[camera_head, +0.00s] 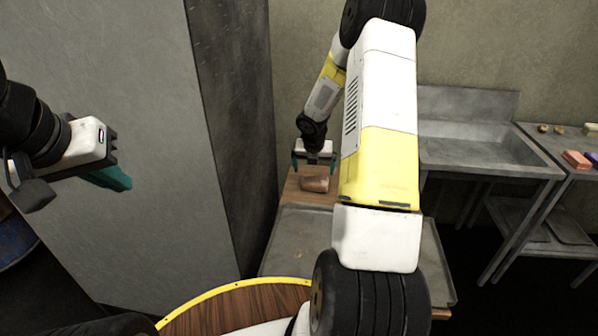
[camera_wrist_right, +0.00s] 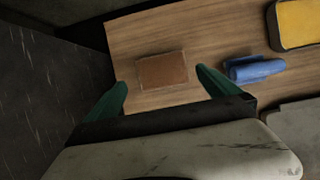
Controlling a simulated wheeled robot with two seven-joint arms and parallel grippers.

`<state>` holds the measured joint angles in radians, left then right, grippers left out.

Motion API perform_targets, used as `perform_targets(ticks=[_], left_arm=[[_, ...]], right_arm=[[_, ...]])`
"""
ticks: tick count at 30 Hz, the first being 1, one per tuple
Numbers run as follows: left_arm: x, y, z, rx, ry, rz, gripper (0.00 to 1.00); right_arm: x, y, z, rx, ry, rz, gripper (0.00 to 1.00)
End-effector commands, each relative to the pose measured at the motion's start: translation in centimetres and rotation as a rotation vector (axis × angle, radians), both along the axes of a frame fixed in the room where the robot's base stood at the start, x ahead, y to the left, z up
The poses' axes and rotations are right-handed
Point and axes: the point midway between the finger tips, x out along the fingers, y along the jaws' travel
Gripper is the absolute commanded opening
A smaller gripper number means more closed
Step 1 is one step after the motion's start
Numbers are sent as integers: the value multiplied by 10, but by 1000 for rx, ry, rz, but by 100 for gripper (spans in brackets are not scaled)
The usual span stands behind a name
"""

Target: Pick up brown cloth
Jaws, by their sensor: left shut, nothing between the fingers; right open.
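The brown cloth (camera_head: 315,184) lies on a wooden board (camera_head: 291,188) on the table in the head view. It looks like a small, flat-topped brown rectangle in the right wrist view (camera_wrist_right: 162,70). My right gripper (camera_head: 314,164) is open above the board, pointing down towards the cloth. In the right wrist view its two green fingers (camera_wrist_right: 161,82) are spread, with the cloth just beyond and between their tips, apparently not gripped. My left gripper (camera_head: 122,180) is shut and empty, far to the left in front of a grey panel.
A rolled blue cloth (camera_wrist_right: 254,69) and a yellow item in a dark frame (camera_wrist_right: 298,22) lie right of the brown cloth in the right wrist view. A dark wall (camera_head: 233,110) stands close left of the board. A metal sink (camera_head: 480,143) is at the right.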

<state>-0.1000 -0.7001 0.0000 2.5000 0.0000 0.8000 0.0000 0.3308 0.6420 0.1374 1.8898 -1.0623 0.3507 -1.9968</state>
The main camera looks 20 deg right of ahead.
Motion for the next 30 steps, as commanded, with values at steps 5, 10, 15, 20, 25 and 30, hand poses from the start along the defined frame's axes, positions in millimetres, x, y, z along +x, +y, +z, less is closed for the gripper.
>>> perform_targets(ticks=[5,10,15,20,25,30], left_arm=[[0,0,0,0,0,0,0],[0,0,0,0,0,0,0],[0,0,0,0,0,0,0],[0,0,0,0,0,0,0],[0,0,0,0,0,0,0],[0,0,0,0,0,0,0]], right_arm=[[5,-3,-20,0,2,-1,100],[10,-8,-45,0,2,0,100],[16,-10,-60,1,0,-3,100],[17,-11,-61,1,-1,-4,100],[17,-11,-61,1,-1,-4,84],[17,-11,-61,2,-1,-5,51]])
